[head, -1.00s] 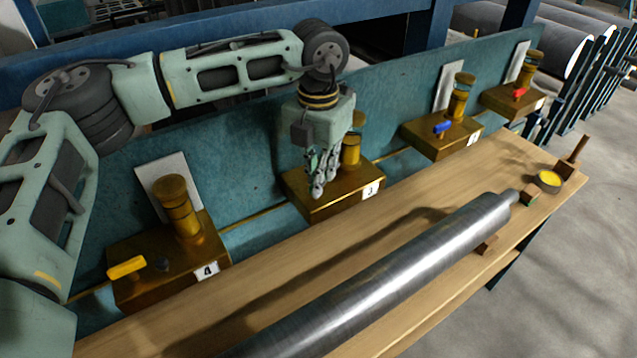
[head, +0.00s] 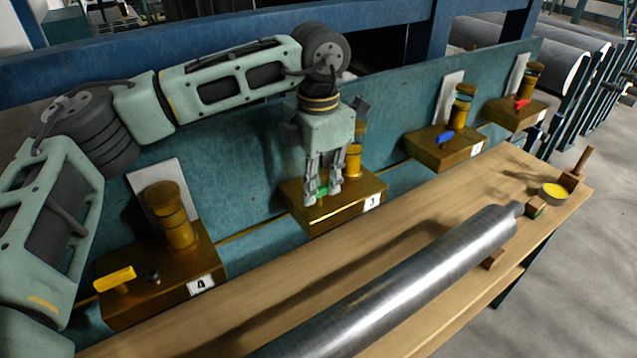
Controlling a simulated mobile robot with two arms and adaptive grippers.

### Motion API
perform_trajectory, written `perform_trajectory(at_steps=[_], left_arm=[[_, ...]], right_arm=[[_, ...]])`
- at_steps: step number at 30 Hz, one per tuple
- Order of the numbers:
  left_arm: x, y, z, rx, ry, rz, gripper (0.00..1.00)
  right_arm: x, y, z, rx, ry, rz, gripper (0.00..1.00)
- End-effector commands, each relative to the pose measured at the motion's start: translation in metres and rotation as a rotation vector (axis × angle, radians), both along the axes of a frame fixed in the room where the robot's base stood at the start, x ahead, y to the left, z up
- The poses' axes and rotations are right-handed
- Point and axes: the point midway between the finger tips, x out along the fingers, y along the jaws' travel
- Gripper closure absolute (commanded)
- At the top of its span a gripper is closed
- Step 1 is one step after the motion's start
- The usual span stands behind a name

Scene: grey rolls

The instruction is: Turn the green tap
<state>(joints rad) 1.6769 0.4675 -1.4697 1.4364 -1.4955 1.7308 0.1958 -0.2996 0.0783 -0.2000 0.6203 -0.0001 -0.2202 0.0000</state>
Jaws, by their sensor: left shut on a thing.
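The green tap (head: 322,191) sits on top of the brass block labelled 3 (head: 345,207), in the middle of the head view. Only a small green part of it shows between my fingers. My left gripper (head: 323,192) reaches down from above and is shut on the green tap, its fingers on either side of it. The brass post behind the tap is partly hidden by the gripper. My right gripper is not in view.
Brass blocks with a yellow tap (head: 115,279), a blue tap (head: 446,139) and a red tap (head: 521,104) stand along the teal panel (head: 245,165). A long metal roll (head: 400,285) lies on the wooden bench (head: 245,307).

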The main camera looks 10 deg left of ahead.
Motion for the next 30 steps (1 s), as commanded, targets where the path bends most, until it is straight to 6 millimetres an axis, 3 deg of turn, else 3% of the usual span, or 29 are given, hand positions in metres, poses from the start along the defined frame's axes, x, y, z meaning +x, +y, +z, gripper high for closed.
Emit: perform_trajectory(at_steps=[8,9,15,25,30], left_arm=[[0.001,0.001,0.001,0.001,-0.002,0.001,1.0],[0.001,0.001,0.001,0.001,-0.002,0.001,0.89],[0.0,0.0,0.001,0.0,-0.001,0.001,0.72],[0.0,0.0,0.002,0.0,-0.001,0.001,0.71],[0.001,0.0,0.021,-0.001,-0.004,0.001,0.71]], right_arm=[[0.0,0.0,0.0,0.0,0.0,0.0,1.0],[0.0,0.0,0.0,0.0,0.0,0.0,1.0],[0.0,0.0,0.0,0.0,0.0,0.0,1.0],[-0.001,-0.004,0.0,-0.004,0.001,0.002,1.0],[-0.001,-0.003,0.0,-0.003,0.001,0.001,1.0]])
